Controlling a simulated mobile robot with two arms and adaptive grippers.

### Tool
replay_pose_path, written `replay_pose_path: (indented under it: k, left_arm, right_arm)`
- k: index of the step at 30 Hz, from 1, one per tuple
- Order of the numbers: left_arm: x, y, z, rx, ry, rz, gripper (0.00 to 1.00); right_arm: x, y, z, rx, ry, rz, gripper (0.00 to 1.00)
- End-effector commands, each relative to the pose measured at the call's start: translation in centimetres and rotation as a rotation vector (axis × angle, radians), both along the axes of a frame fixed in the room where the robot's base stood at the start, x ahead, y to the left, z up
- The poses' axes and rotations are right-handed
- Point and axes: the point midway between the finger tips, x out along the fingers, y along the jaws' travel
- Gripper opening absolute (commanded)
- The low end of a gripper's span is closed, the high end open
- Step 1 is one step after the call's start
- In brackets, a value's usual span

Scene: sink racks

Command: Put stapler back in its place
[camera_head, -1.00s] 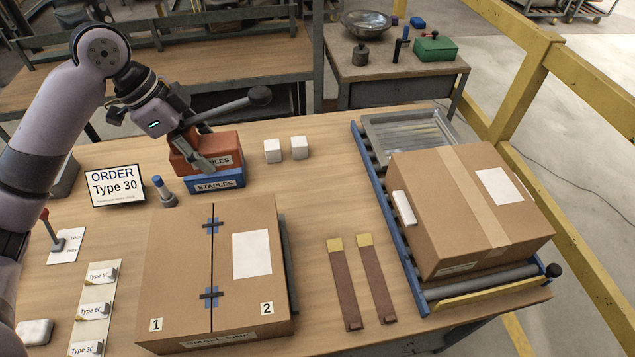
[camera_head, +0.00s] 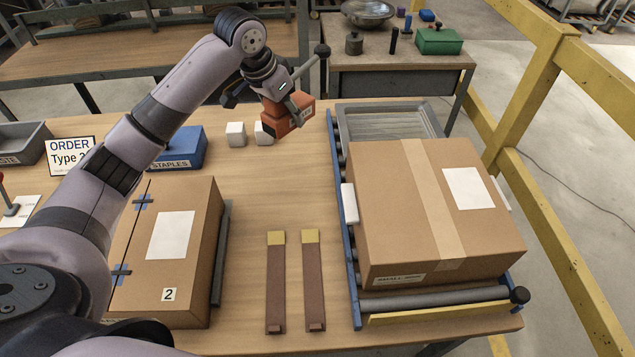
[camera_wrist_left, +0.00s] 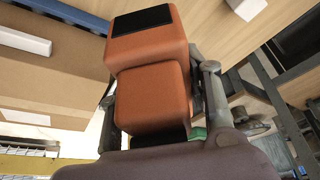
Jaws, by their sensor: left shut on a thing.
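My left gripper (camera_head: 287,98) is shut on the orange stapler (camera_head: 291,120), a blocky orange body with a label, held above the back of the table. In the left wrist view the stapler (camera_wrist_left: 152,95) fills the middle, with black patches at its top and bottom. The gripper's fingers partly cover it. A blue box (camera_head: 180,148) marked STAPLES stands on the table to the left, partly behind my arm. My right gripper is not in view.
White blocks (camera_head: 236,134) stand just left of the stapler. A large carton (camera_head: 420,200) rests on the roller rack at right. Another carton (camera_head: 190,230) and two brown strips (camera_head: 276,285) lie in front. A second table (camera_head: 400,65) stands behind.

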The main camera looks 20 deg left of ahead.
Motion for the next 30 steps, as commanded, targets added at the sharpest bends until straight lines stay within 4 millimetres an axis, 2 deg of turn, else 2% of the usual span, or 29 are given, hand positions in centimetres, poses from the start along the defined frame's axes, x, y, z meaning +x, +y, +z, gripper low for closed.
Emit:
replay_pose_path:
  k: [5, 11, 18, 21, 30]
  left_arm:
    - [0.1, 0.2, -2.3, 0.000, 0.000, 0.015, 0.00]
    - [0.0, 0.2, -7.2, -0.001, 0.001, 0.014, 0.00]
    - [0.1, 0.1, -12.8, 0.000, -0.001, 0.013, 0.00]
    - [0.1, 0.2, -14.4, 0.000, -0.002, 0.012, 0.00]
    - [0.0, 0.2, -17.2, 0.001, -0.001, 0.012, 0.00]
  right_arm:
    - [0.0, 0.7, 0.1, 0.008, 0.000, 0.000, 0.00]
    - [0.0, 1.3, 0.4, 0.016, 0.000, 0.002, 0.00]
    - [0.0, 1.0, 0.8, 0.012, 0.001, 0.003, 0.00]
    - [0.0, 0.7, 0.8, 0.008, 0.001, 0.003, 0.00]
    - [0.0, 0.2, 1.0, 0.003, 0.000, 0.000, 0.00]
